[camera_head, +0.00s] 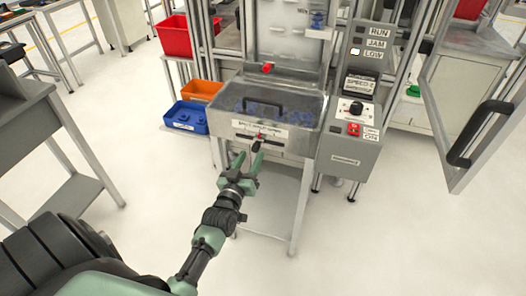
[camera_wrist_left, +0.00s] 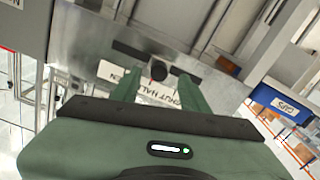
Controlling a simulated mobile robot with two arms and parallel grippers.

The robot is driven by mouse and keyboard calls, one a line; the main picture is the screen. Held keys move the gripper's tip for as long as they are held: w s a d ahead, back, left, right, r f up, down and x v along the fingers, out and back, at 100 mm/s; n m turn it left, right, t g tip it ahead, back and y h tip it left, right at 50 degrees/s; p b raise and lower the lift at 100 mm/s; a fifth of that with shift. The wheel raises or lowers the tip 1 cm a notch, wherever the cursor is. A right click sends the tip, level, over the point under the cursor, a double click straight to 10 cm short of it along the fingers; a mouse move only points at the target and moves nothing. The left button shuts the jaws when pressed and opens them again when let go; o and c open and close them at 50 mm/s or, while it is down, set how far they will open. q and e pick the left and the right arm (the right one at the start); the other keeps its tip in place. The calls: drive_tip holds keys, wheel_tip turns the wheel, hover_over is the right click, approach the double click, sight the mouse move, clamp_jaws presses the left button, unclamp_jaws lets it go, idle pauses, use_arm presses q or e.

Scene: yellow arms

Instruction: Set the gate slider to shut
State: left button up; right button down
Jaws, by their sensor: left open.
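The gate slider is a small dark knob (camera_head: 259,141) on a slot in the front wall of the grey metal hopper (camera_head: 292,145). A white label strip lies above it. In the left wrist view the knob (camera_wrist_left: 158,70) stands in a dark horizontal slot, beside a white label (camera_wrist_left: 158,90) partly hidden by my fingers. My left gripper (camera_head: 249,158) is open with green fingers pointing at the hopper front. In the left wrist view the knob shows between the fingertips (camera_wrist_left: 157,76); I cannot tell whether either finger touches it. My right gripper is not in view.
A control panel (camera_head: 352,110) with a knob and a red switch stands right of the hopper. Blue (camera_head: 187,118) and orange (camera_head: 201,90) bins are at its left. An open door with a black handle (camera_head: 479,133) is at the right. A grey table (camera_head: 40,140) stands left.

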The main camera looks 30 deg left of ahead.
sight(255, 151)
use_arm(q)
drive_tip(key=shift+x, duration=2.75)
drive_tip(key=shift+d, duration=0.1)
clamp_jaws()
